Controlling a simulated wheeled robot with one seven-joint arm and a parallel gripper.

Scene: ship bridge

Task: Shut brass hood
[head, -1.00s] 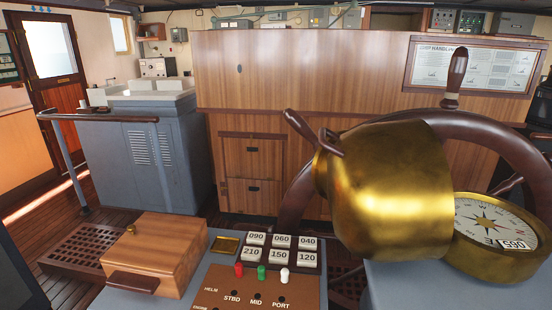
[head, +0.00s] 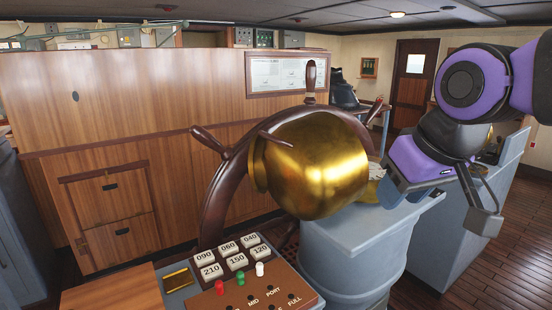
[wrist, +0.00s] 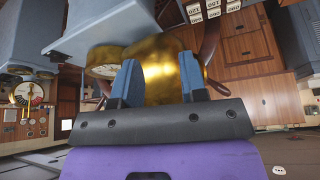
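The brass hood (head: 315,165) is swung open, on its side next to the wheel. It hides most of the compass (head: 376,171), whose pale dial edge shows to its right on the grey pedestal (head: 352,245). My gripper (head: 438,205) is right of the hood and compass in the head view, apart from the hood, its fingers spread and empty. In the wrist view the blue fingers (wrist: 159,75) are open, with the hood (wrist: 165,70) beyond them and the compass dial (wrist: 103,70) to its left.
The ship's wheel (head: 222,185) stands behind and left of the hood. A helm panel (head: 255,290) with number tiles and coloured pegs is at the front. A grey console (head: 465,235) stands at the right behind my arm. Wooden floor shows at the far right.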

